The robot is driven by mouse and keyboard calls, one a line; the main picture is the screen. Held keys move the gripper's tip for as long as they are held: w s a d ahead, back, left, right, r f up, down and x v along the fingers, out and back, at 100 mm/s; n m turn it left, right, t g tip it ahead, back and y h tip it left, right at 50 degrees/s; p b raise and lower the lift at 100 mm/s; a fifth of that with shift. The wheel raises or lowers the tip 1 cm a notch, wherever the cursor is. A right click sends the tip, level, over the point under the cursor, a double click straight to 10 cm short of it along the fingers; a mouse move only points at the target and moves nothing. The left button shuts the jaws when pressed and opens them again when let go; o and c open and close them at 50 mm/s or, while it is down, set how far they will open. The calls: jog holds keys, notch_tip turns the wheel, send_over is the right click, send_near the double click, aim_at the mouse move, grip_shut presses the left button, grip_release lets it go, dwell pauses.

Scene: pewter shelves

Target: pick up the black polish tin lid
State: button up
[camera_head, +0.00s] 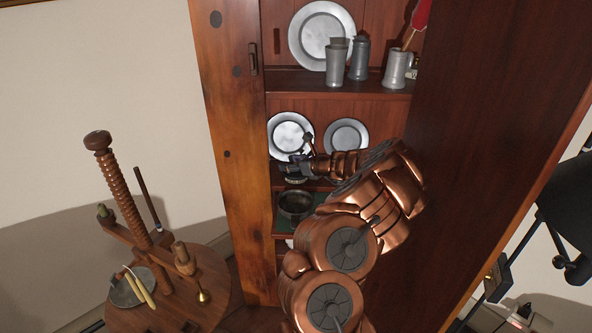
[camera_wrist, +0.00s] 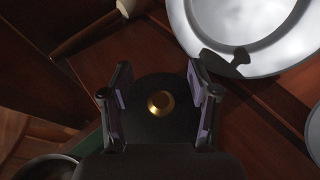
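A black round disc with a brass-coloured centre, which looks like the black polish tin lid (camera_wrist: 143,122), lies between the fingers of my gripper (camera_wrist: 158,78) in the wrist view. My gripper is open, one finger on each side of the disc. I cannot tell whether either finger touches it. In the head view my gripper (camera_head: 292,166) reaches into the cupboard at the middle shelf, in front of the left plate. The lid cannot be made out clearly there.
A wooden-handled thing (camera_wrist: 92,34) lies upper left. A dark bowl (camera_head: 296,204) sits one shelf lower. The cupboard's left post (camera_head: 232,130) is near my gripper.

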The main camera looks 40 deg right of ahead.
jog(key=shift+s+f, duration=0.15)
jog(key=shift+f, duration=0.5)
jog(key=shift+c, duration=0.3)
jog(key=shift+r, duration=0.4)
jog(key=r, duration=0.3)
jog(key=shift+s+a+r, duration=0.1)
jog(key=shift+s, duration=0.1)
grip_shut()
jog(key=s+a, duration=0.3)
jog(key=s, duration=0.1)
jog(key=s+a+r, duration=0.1)
jog(key=s+a, duration=0.6)
jog(key=shift+s+r, duration=0.3)
jog(key=shift+r, duration=0.05)
